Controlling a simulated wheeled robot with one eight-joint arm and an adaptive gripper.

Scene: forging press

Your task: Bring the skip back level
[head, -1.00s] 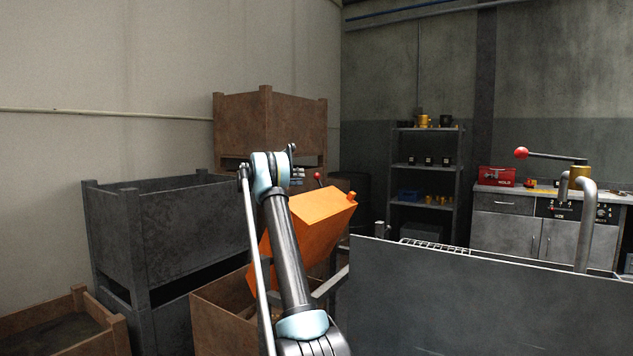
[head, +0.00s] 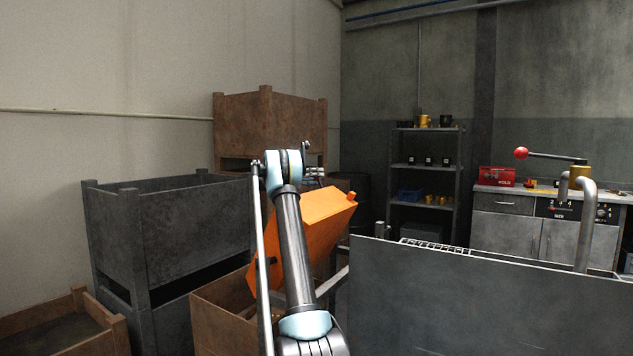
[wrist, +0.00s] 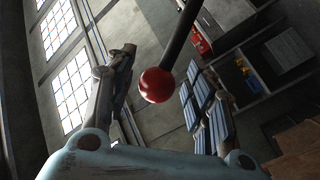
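The orange skip (head: 318,222) hangs tilted above a rusty bin in the head view, partly hidden behind my arm. In the wrist view a red ball knob (wrist: 157,85) on a dark rod (wrist: 180,35) lies between the fingers of my gripper (wrist: 160,68). The fingers are spread, with a visible gap on each side of the knob. In the head view my gripper (head: 314,172) is mostly hidden behind my arm, just above the skip's upper edge; the knob is hidden there.
A rusty bin (head: 215,325) stands below the skip. Dark stacked crates (head: 195,235) stand at the left. A grey panel (head: 480,300) fills the lower right. Another red-knobbed lever (head: 521,153) stands above it. Shelves (head: 425,163) and a workbench (head: 505,225) are behind.

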